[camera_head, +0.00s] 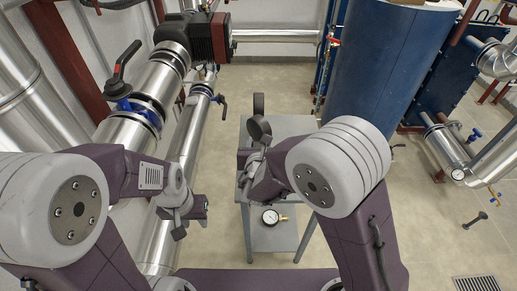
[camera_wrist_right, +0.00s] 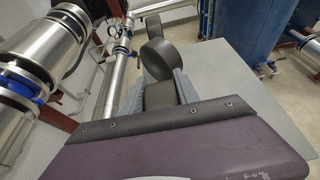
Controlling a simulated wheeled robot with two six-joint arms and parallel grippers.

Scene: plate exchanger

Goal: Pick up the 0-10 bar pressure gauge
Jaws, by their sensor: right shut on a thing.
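My right gripper (camera_head: 253,158) is above the grey table and shut on a dark thing. In the right wrist view a dark block (camera_wrist_right: 160,95) sits between its grey fingers, with a dark round disc (camera_wrist_right: 157,61) just beyond. This may be a gauge seen from behind; its face is hidden. A pressure gauge (camera_head: 270,216) with a white face and brass fitting lies on the table's lower shelf. Its scale is too small to read, so I cannot tell which is the 0-10 bar one. My left gripper (camera_head: 190,212) hangs left of the table, apart from it; its jaw opening is unclear.
Silver pipes (camera_head: 160,90) with a black-handled valve run along the left. A blue tank (camera_head: 372,60) stands behind right. The floor at right is largely open.

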